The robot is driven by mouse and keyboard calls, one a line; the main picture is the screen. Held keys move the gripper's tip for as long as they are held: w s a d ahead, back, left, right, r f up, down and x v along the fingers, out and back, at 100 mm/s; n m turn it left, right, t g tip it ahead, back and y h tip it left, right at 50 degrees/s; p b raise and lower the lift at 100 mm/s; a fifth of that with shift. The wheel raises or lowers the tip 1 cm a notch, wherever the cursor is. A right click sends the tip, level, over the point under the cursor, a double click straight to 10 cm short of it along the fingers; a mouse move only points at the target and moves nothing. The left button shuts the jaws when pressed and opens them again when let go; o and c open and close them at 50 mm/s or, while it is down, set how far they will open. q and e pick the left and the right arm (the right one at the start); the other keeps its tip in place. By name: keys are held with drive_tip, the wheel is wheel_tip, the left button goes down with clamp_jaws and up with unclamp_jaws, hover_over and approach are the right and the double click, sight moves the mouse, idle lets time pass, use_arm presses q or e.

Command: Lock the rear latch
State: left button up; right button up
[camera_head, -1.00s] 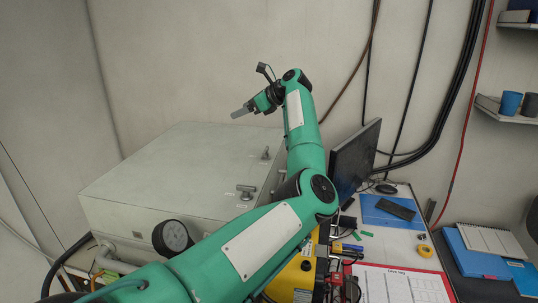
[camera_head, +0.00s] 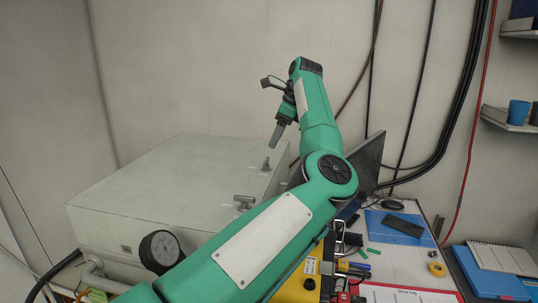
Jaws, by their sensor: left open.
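A pale grey cabinet (camera_head: 150,185) stands on the left with a flat, closed top. Two small metal latches sit along its right edge. The rear latch (camera_head: 266,164) is the farther one and stands up as a small post. The nearer latch (camera_head: 243,202) has a T-shaped handle. My left gripper (camera_head: 275,138) points down just above and behind the rear latch, apart from it in the picture. It is open and empty, though its fingers overlap in this view. My right gripper is out of view.
A round black gauge (camera_head: 160,251) is at the cabinet's front. A dark monitor (camera_head: 367,165) stands close right of my left arm. A yellow case (camera_head: 300,283) lies below the arm. The cabinet top is clear.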

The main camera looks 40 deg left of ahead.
sight(266, 159)
use_arm(q)
drive_tip(key=p+x, duration=0.1)
drive_tip(key=x, duration=0.6)
drive_tip(key=c, duration=1)
